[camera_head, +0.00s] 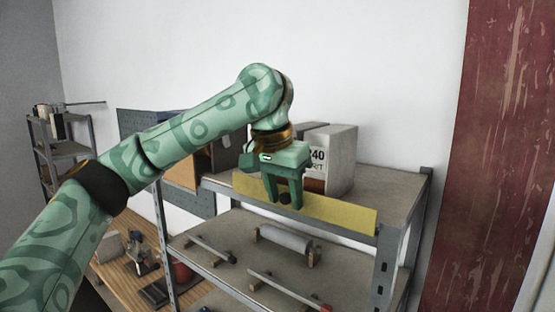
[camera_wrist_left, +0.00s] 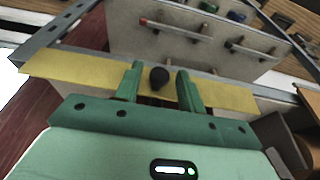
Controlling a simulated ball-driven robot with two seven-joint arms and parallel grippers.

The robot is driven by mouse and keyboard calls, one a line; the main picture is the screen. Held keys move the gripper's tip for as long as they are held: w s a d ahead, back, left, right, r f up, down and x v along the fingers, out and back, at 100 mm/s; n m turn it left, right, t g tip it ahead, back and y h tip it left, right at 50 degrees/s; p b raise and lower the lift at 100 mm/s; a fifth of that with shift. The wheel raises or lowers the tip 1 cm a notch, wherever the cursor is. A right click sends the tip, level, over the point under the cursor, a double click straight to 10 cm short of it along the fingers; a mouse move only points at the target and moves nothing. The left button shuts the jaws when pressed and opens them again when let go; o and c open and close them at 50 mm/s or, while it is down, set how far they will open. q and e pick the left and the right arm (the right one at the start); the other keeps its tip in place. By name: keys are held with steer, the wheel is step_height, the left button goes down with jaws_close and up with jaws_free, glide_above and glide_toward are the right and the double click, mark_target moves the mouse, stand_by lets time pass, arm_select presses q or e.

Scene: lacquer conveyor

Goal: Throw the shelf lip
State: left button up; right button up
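The shelf lip (camera_head: 335,213) is a long yellow strip along the front edge of the upper shelf. It also crosses the left wrist view (camera_wrist_left: 75,72) from left to right. A round black knob (camera_wrist_left: 159,77) shows at the middle of the lip. My left gripper (camera_head: 284,198) is at the lip with its fingers pointing down. In the left wrist view its two fingers (camera_wrist_left: 158,84) stand apart on either side of the knob, with gaps visible, so it is open. Whether a fingertip touches the lip I cannot tell. My right gripper is in neither view.
Boxes (camera_head: 341,160) stand on the upper shelf behind the gripper. The lower shelf (camera_head: 240,262) carries a grey roll (camera_head: 286,241) and rods on small supports. A wooden bench (camera_head: 120,270) is at the lower left. A dark red panel (camera_head: 495,160) stands at the right.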

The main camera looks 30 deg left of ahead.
arm_select(q)
steer(key=v, duration=1.4)
steer(key=shift+r, duration=0.4)
